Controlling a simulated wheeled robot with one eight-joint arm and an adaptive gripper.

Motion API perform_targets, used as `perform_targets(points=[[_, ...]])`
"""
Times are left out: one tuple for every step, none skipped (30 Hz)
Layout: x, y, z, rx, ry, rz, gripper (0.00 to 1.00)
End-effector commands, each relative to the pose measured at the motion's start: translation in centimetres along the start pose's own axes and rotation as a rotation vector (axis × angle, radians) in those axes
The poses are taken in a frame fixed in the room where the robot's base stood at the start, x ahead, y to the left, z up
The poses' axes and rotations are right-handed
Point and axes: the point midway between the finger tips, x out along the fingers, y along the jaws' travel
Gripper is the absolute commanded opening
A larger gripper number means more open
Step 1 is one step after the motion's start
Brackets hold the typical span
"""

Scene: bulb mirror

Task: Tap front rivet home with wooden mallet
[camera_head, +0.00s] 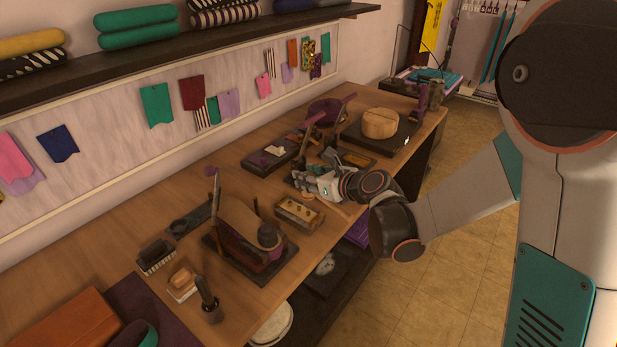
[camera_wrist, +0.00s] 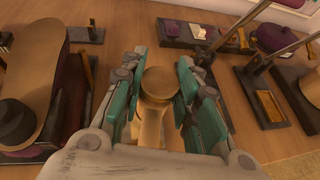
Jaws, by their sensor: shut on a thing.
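My gripper (camera_head: 312,183) is above the workbench, with its fingers closed around a wooden mallet. In the wrist view the mallet's round tan end (camera_wrist: 159,84) shows between the teal-sided fingers (camera_wrist: 157,100), and a paler shaft runs back towards the palm. In the head view the fingers hide most of the mallet. A small wooden block (camera_head: 298,213) sits on the bench just in front of and left of my gripper, apart from it. It has small light dots on top that may be rivets; which one is the front rivet I cannot tell.
A purple and tan bag-like piece on a dark base (camera_head: 250,240) stands left of the block. A tool tray (camera_head: 266,160) and a dark board with a round wooden block (camera_head: 380,123) lie behind my gripper. The bench's front edge (camera_head: 300,275) is near.

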Motion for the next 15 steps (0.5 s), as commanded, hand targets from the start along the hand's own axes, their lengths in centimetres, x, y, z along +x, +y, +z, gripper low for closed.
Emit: perform_targets(points=[[0.0,0.0,0.0,0.000,0.000,0.000,0.00],[0.0,0.0,-0.1,0.000,0.000,0.000,0.00],[0.1,0.0,-0.2,0.000,0.000,0.000,0.00],[0.2,0.0,-0.4,0.000,0.000,0.000,0.00],[0.3,0.0,-0.7,0.000,0.000,0.000,0.00],[0.5,0.0,-1.1,0.000,0.000,0.000,0.00],[0.6,0.0,-1.5,0.000,0.000,0.000,0.00],[0.8,0.0,-1.9,0.000,0.000,0.000,0.00],[1.1,0.0,-2.6,0.000,0.000,0.000,0.00],[1.3,0.0,-3.1,0.000,0.000,0.000,0.00],[1.5,0.0,-3.6,0.000,0.000,0.000,0.00],[1.8,0.0,-4.2,0.000,0.000,0.000,0.00],[2.0,0.0,-4.7,0.000,0.000,0.000,0.00],[2.2,0.0,-5.2,0.000,0.000,0.000,0.00],[2.4,0.0,-5.8,0.000,0.000,0.000,0.00]])
